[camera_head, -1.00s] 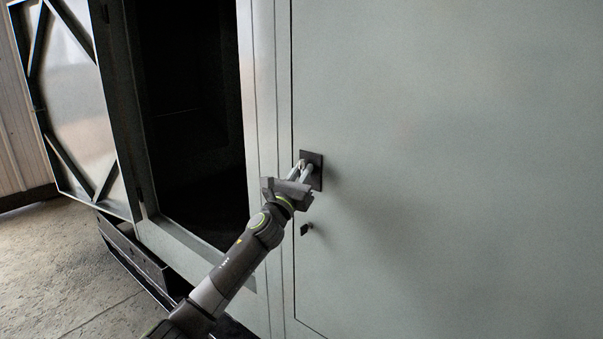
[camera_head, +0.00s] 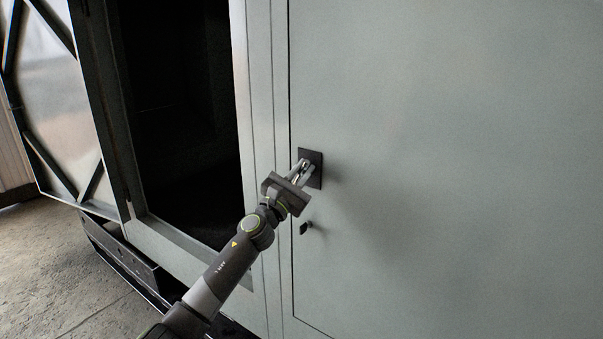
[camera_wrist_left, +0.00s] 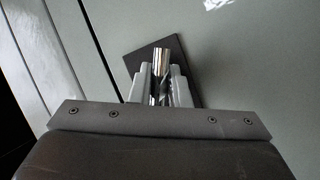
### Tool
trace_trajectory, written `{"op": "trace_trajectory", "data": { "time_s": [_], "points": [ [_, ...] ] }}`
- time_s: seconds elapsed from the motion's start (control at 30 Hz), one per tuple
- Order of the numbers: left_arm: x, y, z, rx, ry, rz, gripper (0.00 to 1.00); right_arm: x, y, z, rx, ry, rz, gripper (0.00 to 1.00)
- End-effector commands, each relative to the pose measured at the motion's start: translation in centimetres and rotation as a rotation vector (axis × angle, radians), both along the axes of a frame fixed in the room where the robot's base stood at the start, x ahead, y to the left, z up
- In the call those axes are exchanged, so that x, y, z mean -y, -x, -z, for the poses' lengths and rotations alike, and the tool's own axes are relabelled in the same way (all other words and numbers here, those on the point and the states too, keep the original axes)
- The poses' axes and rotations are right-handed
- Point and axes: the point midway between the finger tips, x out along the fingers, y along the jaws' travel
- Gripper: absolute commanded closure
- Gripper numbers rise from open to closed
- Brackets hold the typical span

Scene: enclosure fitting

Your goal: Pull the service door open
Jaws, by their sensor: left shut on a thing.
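The service door (camera_head: 450,170) is a large flat grey-green panel on the right of the head view. It looks closed, its left edge in line with the frame. A dark square plate (camera_head: 316,160) near that edge carries a shiny metal handle (camera_wrist_left: 162,62), seen best in the left wrist view. My left gripper (camera_head: 302,170) is shut on the handle, with one finger on each side of it in the left wrist view (camera_wrist_left: 161,85). The fingers hide part of the handle. My right gripper is in neither view.
A small dark lock knob (camera_head: 305,228) sits below the handle. To the left is a dark open compartment (camera_head: 185,120) with another door (camera_head: 62,110) swung open, braced inside. Concrete floor (camera_head: 60,265) shows at lower left.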

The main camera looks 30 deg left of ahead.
Motion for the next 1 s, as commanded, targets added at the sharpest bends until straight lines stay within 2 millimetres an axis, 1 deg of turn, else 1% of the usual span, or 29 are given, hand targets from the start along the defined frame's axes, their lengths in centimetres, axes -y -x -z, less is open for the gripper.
{"op": "trace_trajectory", "data": {
  "time_s": [0.37, 0.53, 0.77, 1.0],
  "points": [
    [0.0, 0.0, 0.2, 0.010, -0.136, -0.002, 1.00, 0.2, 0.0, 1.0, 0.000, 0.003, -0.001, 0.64],
    [0.0, 0.0, 0.4, 0.017, -0.225, -0.003, 1.00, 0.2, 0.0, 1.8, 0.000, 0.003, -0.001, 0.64],
    [0.2, 0.0, 0.7, 0.035, -0.440, -0.005, 1.00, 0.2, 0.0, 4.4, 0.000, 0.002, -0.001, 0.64],
    [0.3, 0.0, 1.1, 0.054, -0.666, -0.006, 1.00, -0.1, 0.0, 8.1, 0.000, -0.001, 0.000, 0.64]
  ]
}}
